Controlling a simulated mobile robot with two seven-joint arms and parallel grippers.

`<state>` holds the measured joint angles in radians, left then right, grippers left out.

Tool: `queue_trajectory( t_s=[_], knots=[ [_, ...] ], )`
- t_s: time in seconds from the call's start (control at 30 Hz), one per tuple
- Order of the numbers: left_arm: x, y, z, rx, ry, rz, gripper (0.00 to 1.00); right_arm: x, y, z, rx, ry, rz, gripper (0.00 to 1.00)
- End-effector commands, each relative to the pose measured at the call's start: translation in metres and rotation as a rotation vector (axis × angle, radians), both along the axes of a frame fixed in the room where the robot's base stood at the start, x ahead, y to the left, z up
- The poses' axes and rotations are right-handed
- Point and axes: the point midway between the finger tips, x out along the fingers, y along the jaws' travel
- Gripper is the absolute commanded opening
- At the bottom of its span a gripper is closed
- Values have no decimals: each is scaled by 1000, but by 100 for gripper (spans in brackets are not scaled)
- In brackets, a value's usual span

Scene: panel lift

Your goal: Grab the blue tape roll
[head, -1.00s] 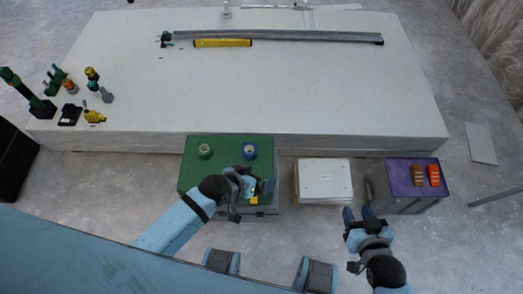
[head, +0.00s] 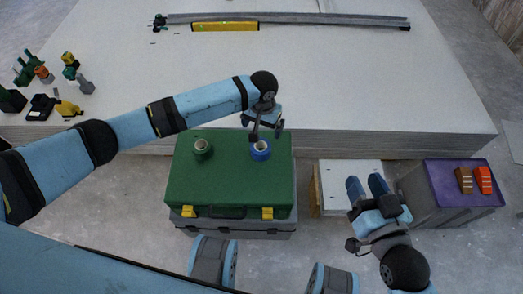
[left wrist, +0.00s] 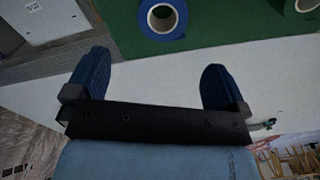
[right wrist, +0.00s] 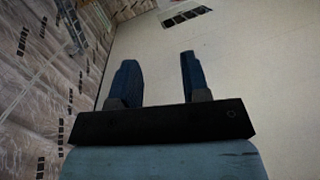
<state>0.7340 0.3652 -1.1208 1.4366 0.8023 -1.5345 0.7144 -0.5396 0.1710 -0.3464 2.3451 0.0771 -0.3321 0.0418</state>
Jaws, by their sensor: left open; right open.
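The blue tape roll (head: 260,151) lies flat on the green lid (head: 230,185) of a toolbox, near its back right corner. It also shows in the left wrist view (left wrist: 180,32), beyond and between the open fingers. My left gripper (head: 266,133) is open and empty, above and just behind the blue roll in the head view, apart from it as the left wrist view shows. A green tape roll (head: 202,147) lies on the same lid to the left. My right gripper (head: 367,186) is open and empty, over the area by the white box.
A large stack of white panels (head: 330,80) spans the back, with a yellow level (head: 225,26) and metal rails on it. A white-topped box (head: 340,178) and a purple-topped crate (head: 465,185) stand right of the toolbox. Several tools lie at the far left.

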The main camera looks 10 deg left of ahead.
Motion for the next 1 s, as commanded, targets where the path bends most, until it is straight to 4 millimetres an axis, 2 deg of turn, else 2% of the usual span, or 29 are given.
queue_trajectory(
  t_s=[0.03, 0.2, 0.33, 0.57, 0.67, 0.83, 1.0],
  knots=[
    [-1, 0, -15, 0, 1, 0, 100, 1, 2, 3, 16, -29, 6, 43],
    [-1, 0, -48, 0, 0, 0, 100, 2, 11, 25, 76, -126, 27, 43],
    [0, 0, -63, -1, -1, 0, 100, 2, 14, 37, 110, -174, 38, 43],
    [-1, 1, -75, -3, -3, -1, 100, 0, 17, 46, 140, -217, 48, 43],
    [-2, 2, -88, -1, -2, -1, 100, -2, 21, 57, 176, -274, 62, 43],
    [-3, 4, -115, -1, -2, -2, 100, 0, 23, 38, 160, -221, 79, 43],
    [-3, 4, -119, -4, -3, -2, 100, 0, 23, 35, 150, -197, 84, 43]
  ],
)
